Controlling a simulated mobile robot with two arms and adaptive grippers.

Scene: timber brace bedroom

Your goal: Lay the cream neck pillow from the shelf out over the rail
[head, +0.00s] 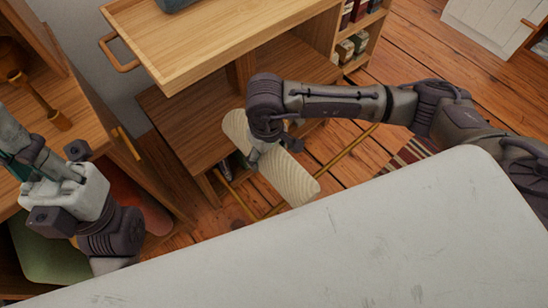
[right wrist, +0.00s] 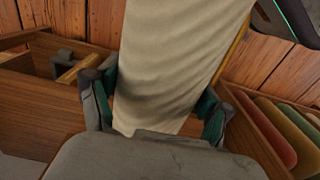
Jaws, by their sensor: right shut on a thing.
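The cream neck pillow (head: 287,177) is a long, pale, ribbed piece in the middle of the head view, slanting down to the right. My right gripper (head: 257,152) is shut on it near its upper left part and hides some of it. In the right wrist view the pillow (right wrist: 180,60) stretches away from between the two fingers. A thin golden rail (head: 350,150) runs behind and below the pillow; the pillow appears apart from it, though contact is unclear. My left gripper (head: 14,165) is at the left edge, partly cut off, and its jaw opening is unclear.
A wooden tray top with a handle (head: 165,45) stands above a lower wooden shelf (head: 185,120). A wooden cabinet (head: 95,125) is at the left. Several coloured pads (right wrist: 272,130) stand in a wooden compartment. A striped rug (head: 410,152) lies on the plank floor.

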